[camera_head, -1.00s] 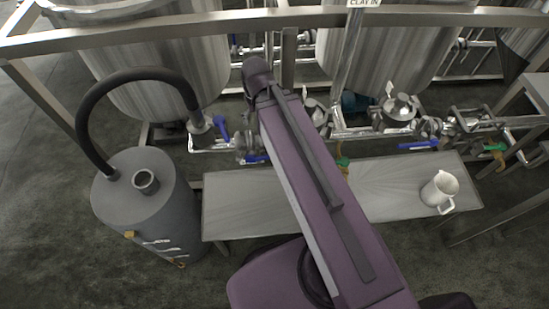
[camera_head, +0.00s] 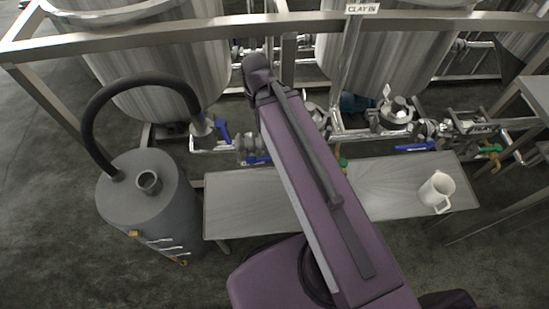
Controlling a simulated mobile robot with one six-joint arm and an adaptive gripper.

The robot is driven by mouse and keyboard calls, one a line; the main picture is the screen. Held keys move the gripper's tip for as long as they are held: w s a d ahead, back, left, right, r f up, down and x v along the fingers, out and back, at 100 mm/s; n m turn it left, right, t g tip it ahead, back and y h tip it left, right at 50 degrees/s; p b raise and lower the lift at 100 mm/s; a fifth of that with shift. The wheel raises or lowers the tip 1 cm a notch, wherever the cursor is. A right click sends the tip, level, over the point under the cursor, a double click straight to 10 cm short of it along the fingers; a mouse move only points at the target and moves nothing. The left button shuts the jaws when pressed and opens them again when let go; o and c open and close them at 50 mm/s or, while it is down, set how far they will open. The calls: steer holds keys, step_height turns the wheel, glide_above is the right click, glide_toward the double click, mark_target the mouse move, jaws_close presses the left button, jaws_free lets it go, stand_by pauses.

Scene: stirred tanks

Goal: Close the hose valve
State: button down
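A black hose (camera_head: 91,112) arches from the top of a grey drum (camera_head: 150,205) to a pipe fitting below the left steel tank. A blue valve handle (camera_head: 222,129) stands right beside the hose's end fitting, tilted from upright. Another blue handle (camera_head: 258,160) lies lower, partly hidden by my arm. A third blue handle (camera_head: 414,147) lies along the pipe at the right. My purple arm reaches up the middle of the view, its far joint to the right of the hose end. My gripper is not visible.
A steel bench (camera_head: 245,205) stands in front of the pipes, with a white jug (camera_head: 436,191) at its right. A frame rail (camera_head: 420,20) runs across above, carrying a "CLAY IN" sign (camera_head: 362,9). Green-handled valves (camera_head: 490,148) sit at the far right. Dark floor lies around the drum.

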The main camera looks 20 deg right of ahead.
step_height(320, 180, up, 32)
steer(key=p, duration=3.1)
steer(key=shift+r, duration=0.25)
